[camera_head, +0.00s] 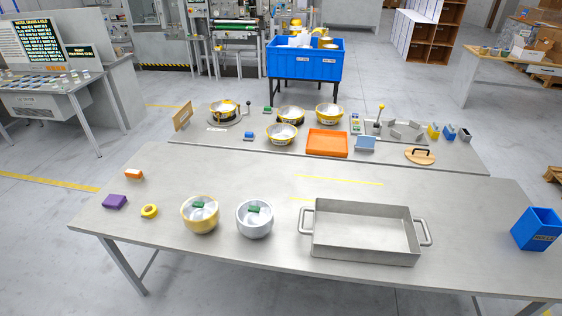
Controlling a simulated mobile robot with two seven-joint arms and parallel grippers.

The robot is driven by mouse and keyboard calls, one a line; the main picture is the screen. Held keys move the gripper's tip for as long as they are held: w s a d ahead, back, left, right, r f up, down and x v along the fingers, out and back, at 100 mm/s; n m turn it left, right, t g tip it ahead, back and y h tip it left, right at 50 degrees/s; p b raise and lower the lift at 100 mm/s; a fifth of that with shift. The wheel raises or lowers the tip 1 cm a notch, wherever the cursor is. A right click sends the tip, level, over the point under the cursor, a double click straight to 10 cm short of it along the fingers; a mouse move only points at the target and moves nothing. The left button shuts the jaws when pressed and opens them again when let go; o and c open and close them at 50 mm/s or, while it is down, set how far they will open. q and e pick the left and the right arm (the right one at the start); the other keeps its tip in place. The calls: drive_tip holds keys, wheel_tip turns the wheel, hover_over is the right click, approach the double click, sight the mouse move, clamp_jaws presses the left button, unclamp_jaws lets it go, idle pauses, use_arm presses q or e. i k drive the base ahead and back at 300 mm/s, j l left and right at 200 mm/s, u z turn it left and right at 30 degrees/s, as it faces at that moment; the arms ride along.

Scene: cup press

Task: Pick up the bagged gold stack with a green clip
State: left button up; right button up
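The bagged gold stack (200,219) stands on the near table, left of centre. It looks like a rounded gold bowl shape under clear wrap, with a green clip (197,205) on top. Just right of it, a small gap apart, stands a similar silver stack (255,221), also with a green clip (253,210). Neither of my grippers shows in the head view.
A grey metal tray (365,249) with side handles sits right of the stacks. A yellow tape roll (149,211), purple block (115,201) and orange block (134,174) lie to the left. A blue bin (537,230) stands at the right edge. The tabletop behind the stacks is clear.

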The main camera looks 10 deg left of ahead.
sight(201, 214)
drive_tip(key=i+j+u, duration=0.25)
drive_tip(key=i+j, duration=0.45)
drive_tip(key=j, duration=0.25)
drive_tip(key=i+j+u, duration=0.3)
drive_tip(key=i+j, duration=0.5)
